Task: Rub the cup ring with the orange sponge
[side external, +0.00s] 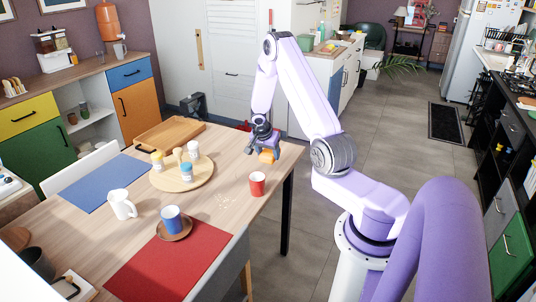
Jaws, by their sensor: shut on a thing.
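My gripper (262,143) is over the far right corner of the wooden table, pointing down. It is shut on the orange sponge (267,156), which shows below the fingers. I cannot tell whether the sponge touches the tabletop. Faint pale marks (226,201) lie on the bare wood, left of the red cup (257,184). They are too small to tell whether they are the cup ring. The sponge is apart from them, farther back and to the right.
A round wooden board (168,182) with several jars stands left of the marks. A white mug (122,204), a blue mat (88,192) and a wooden tray (188,133) are also on the table.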

